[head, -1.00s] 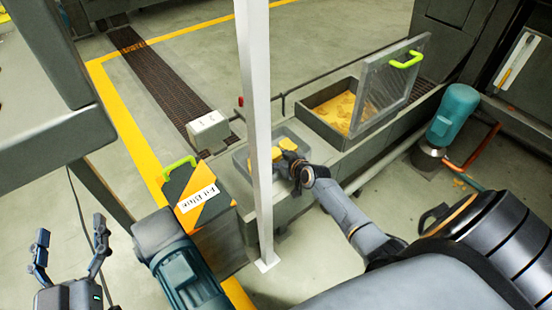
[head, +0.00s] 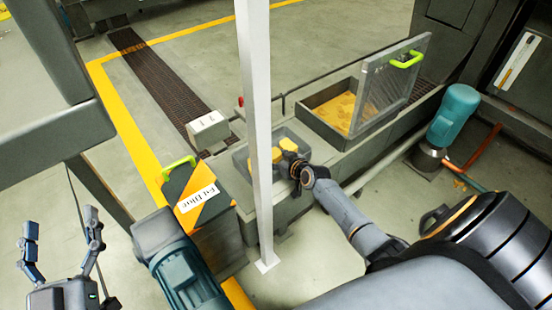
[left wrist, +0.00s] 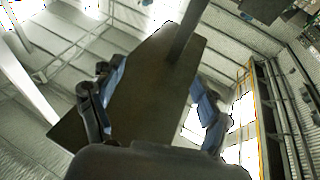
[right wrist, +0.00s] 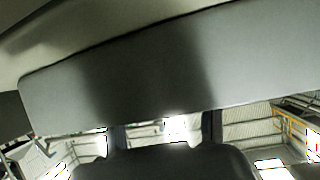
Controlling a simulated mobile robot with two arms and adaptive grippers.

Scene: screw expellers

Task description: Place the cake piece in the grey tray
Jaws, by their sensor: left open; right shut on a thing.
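The grey tray (head: 303,133) is a shallow box let into the long low trough, partly hidden by a white post. A yellow cake piece (head: 288,145) shows at the fingertips of my right gripper (head: 291,157), which is shut on it over the tray. A second yellow patch (head: 277,155) shows just left of it; I cannot tell if it is a separate piece. Whether the held piece touches the tray floor is unclear. My left gripper (head: 61,224) is open and empty at the lower left, far from the tray; its fingers also show in the left wrist view (left wrist: 153,95).
The white post (head: 256,120) stands in front of the tray. Behind right, an open bin (head: 318,122) holds yellow material under a raised clear lid (head: 392,82). A striped box with a green handle (head: 200,195) is at left. A grey surface (right wrist: 150,70) fills much of the right wrist view.

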